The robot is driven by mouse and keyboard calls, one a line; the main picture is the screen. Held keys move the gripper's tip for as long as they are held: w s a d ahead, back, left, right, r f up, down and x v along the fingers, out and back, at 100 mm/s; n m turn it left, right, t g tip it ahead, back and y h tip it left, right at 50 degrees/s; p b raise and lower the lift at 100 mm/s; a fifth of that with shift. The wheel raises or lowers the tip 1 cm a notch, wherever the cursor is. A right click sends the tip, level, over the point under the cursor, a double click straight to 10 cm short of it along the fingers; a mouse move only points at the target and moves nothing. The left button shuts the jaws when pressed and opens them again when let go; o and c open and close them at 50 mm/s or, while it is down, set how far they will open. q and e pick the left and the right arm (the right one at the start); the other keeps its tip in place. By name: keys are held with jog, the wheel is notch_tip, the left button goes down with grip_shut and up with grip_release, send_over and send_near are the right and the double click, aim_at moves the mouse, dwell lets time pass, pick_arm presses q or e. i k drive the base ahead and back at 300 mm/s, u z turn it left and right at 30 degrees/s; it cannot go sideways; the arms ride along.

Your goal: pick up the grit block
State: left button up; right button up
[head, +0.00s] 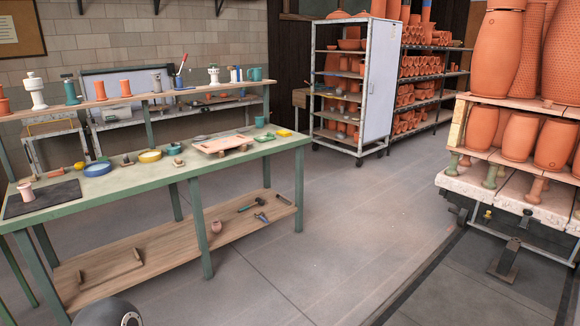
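A long green-framed workbench (120,198) stands at the left with many small items on its top. I cannot tell for sure which of them is the grit block; they are too small at this distance. Small pieces lie near the yellow-rimmed bowl (150,156) and the blue bowl (97,169). Neither of my grippers shows. A dark rounded part at the bottom left edge looks like part of my own arm.
A dark mat (42,199) with a pink cup (27,192) is at the bench's left. The lower shelf (165,247) holds a hammer (249,206). A white rack (378,80) stands behind, a loaded kiln car (520,188) at right. The floor (350,230) between is clear.

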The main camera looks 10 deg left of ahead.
aim_at(178, 162)
jog(key=u, duration=0.45)
jog(key=i, duration=1.55)
jog(key=u, duration=0.6)
jog(key=k, duration=0.8)
jog(key=u, duration=0.2)
jog(key=i, duration=0.85)
jog(key=z, duration=0.1)
